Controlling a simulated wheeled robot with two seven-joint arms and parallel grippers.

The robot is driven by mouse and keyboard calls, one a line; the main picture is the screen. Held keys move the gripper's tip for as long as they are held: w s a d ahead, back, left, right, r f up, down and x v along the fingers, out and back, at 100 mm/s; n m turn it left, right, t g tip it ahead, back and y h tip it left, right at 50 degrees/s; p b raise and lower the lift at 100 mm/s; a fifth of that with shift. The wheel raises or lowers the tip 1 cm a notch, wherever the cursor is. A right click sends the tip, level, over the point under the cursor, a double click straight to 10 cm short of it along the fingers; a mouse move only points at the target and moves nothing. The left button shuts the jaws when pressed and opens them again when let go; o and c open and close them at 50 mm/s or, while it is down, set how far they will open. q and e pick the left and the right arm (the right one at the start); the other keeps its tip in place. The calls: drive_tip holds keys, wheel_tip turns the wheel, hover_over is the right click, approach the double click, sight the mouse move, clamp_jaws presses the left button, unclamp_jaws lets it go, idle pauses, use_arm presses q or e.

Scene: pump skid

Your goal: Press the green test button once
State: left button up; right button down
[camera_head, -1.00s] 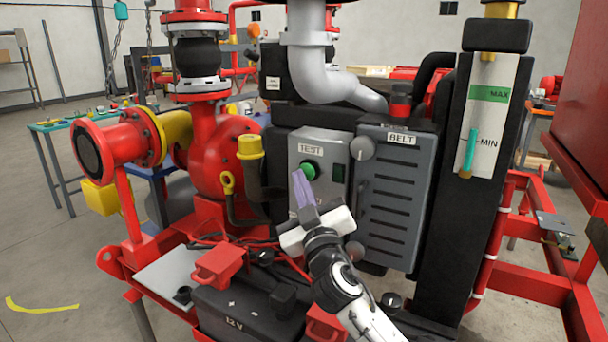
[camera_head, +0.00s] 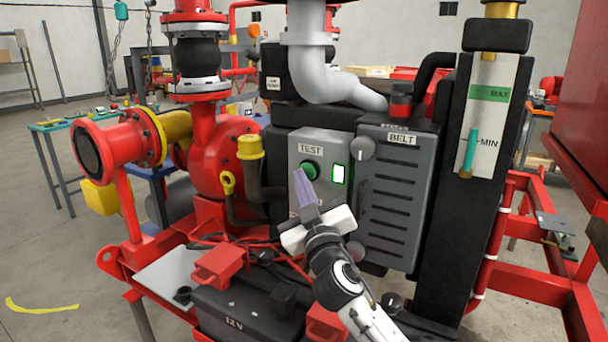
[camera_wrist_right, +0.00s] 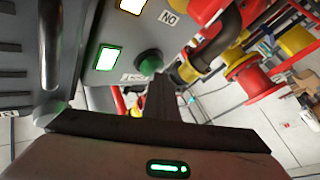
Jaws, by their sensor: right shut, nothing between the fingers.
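The green test button (camera_head: 309,171) is on the front of a grey control box (camera_head: 300,145) under a TEST label. A lamp (camera_head: 338,173) to its right on the box glows white with a green rim. My right gripper (camera_head: 301,176) is shut and empty, its fingertips just below the button in the head view. In the right wrist view the green button (camera_wrist_right: 149,62) shows beyond the tips of the dark fingers (camera_wrist_right: 160,85). I cannot tell whether the fingertips touch the button. My left gripper is in neither view.
The grey BELT cover (camera_head: 395,200) with slots and round knobs stands right of the box. A black battery (camera_head: 240,305) with red terminal caps sits below. Red pump pipework (camera_head: 215,160) is at left. Open floor lies at far left.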

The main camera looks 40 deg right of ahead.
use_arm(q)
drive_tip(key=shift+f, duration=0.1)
use_arm(e)
drive_tip(key=shift+s+a, duration=0.35)
drive_tip(key=shift+a, duration=0.4)
drive_tip(key=shift+a+f, duration=0.1)
use_arm(q)
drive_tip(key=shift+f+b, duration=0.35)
drive_tip(key=shift+b, duration=0.1)
use_arm(e)
drive_tip(key=a, duration=0.1)
drive_tip(key=s+a, duration=0.1)
drive_tip(key=a, duration=0.1)
drive_tip(key=s+a, duration=0.1)
drive_tip(key=shift+a, duration=0.25)
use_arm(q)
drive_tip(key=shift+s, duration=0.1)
